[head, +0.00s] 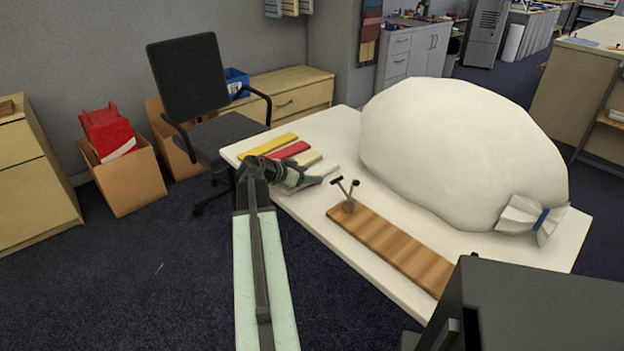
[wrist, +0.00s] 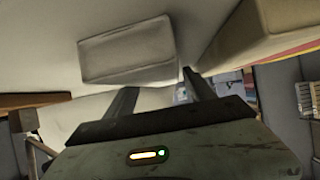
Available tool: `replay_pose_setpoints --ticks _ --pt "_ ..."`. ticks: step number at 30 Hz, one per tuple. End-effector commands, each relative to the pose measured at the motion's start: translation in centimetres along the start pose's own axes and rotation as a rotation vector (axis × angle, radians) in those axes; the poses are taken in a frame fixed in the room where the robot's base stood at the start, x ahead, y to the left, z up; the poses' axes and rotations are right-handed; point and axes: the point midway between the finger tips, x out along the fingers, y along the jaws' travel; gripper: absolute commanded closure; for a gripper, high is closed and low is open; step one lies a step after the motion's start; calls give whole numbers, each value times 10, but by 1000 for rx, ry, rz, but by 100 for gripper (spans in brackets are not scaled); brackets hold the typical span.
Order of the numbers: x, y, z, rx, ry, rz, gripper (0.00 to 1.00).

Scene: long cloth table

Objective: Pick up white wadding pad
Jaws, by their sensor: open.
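The white wadding pad (head: 328,168) lies on the table at the end of a row of flat pads, partly hidden by my gripper (head: 312,180). In the wrist view a pale, off-white block (wrist: 128,50), which looks like this pad, shows just beyond the fingers. My gripper (wrist: 160,82) is open, with its two dark fingers spread. The block is mostly in front of the left finger and the gap, and no contact is clear. Nothing shows held between the fingers.
Beige (head: 303,160), red (head: 288,151) and yellow (head: 268,146) pads lie beside it on the table (head: 340,125). A beige pad (wrist: 262,35) is close to the right finger. A wooden board (head: 395,250), a small hooked stand (head: 348,204) and a huge white sack (head: 455,150) are to the right.

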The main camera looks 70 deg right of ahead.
Motion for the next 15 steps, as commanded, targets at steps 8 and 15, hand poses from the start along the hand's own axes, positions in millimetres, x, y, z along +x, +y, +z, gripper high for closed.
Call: replay_pose_setpoints --ticks 8,15 --pt "0 0 0 1 0 1 87" --pt "-1 0 -3 1 0 1 88"
